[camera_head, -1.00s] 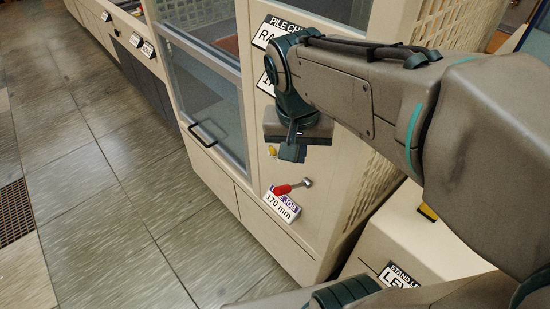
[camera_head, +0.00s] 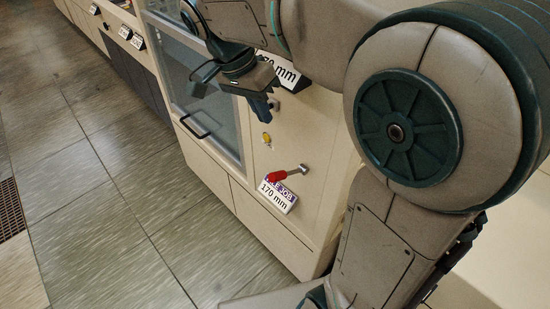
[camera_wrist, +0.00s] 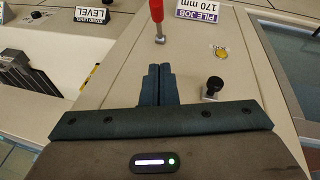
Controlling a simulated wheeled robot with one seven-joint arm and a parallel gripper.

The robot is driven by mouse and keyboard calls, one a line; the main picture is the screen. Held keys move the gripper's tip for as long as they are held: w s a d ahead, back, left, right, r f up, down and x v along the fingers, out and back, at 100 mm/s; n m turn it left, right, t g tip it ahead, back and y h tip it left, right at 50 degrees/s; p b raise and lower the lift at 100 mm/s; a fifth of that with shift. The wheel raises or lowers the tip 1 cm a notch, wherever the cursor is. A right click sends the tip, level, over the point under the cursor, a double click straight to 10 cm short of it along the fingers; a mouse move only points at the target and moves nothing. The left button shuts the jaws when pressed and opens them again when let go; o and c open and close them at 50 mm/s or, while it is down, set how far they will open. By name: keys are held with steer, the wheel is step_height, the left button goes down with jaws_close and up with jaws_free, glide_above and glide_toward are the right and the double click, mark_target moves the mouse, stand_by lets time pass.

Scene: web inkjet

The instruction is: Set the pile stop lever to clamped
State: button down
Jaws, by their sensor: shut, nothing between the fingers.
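A lever with a red handle (camera_head: 277,176) and a metal shank (camera_head: 296,170) is mounted on the beige machine panel, just above the "170 mm" label (camera_head: 277,196). Its red handle (camera_wrist: 156,10) also shows at the top edge of the wrist view, cut off, above its metal pivot (camera_wrist: 160,39). My gripper (camera_head: 262,112) is in front of the panel, above the lever in the head view. In the wrist view its fingers (camera_wrist: 158,72) are together and empty, pointing toward the lever and apart from it.
A yellow button (camera_head: 266,138) sits on the panel between gripper and lever. A black knob (camera_wrist: 213,86) stands out close beside my fingers. A glazed door with a black handle (camera_head: 194,126) is to the left. The tiled floor (camera_head: 110,220) is clear.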

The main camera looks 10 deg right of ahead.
glide_toward(289, 173)
steer(key=shift+s+a+f+p, duration=0.1)
steer(key=shift+f+p, duration=0.15)
steer(key=shift+f, duration=0.65)
steer(key=shift+s+a+f+p, duration=0.1)
steer(key=shift+s+f+p, duration=0.1)
steer(key=shift+f, duration=0.7)
steer(key=shift+w+d+f, duration=0.1)
steer(key=shift+f, duration=0.05)
